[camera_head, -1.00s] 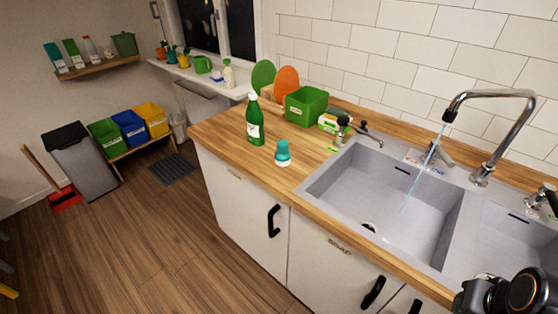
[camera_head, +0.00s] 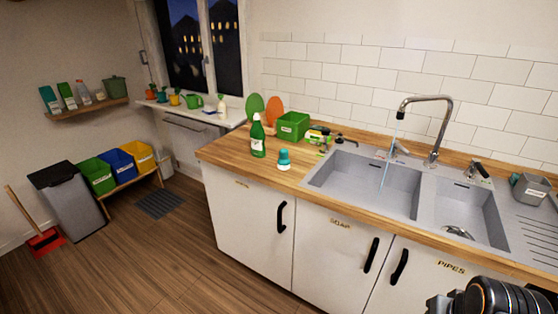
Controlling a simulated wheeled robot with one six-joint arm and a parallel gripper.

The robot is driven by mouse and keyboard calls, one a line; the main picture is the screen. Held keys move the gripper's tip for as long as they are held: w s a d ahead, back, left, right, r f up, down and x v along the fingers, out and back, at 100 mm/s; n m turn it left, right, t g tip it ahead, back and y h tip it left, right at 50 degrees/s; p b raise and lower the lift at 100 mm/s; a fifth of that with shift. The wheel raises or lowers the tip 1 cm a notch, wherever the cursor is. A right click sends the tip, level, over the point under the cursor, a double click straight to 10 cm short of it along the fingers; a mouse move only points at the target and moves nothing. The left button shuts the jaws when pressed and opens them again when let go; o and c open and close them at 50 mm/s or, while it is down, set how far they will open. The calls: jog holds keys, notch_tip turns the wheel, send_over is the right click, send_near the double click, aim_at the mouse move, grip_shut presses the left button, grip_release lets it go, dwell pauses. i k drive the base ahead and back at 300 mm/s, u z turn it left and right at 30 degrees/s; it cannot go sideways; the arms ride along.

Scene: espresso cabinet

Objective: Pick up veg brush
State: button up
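A small teal object with a rounded knob top and a pale lower edge, which looks like the veg brush (camera_head: 284,160), stands on the wooden counter (camera_head: 240,150) near its front edge. It is to the right of a green bottle (camera_head: 258,138) and left of the sink, apart from both. Black parts of my arm show at the bottom right corner, well to the right of the brush. My gripper itself is not in view.
A double grey sink (camera_head: 360,180) with running tap (camera_head: 432,130) is right of the brush. A green bin (camera_head: 292,126) and a sponge pack (camera_head: 317,135) stand behind it. White cabinets with black handles (camera_head: 281,218) front the counter.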

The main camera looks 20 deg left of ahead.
aim_at(284, 162)
jog(key=u, duration=0.55)
jog(key=i, duration=0.75)
jog(key=u, duration=0.6)
jog(key=k, duration=0.4)
jog(key=u, duration=1.1)
jog(key=i, duration=1.4)
jog(key=z, duration=0.95)
jog(key=i, duration=0.45)
jog(key=z, duration=0.55)
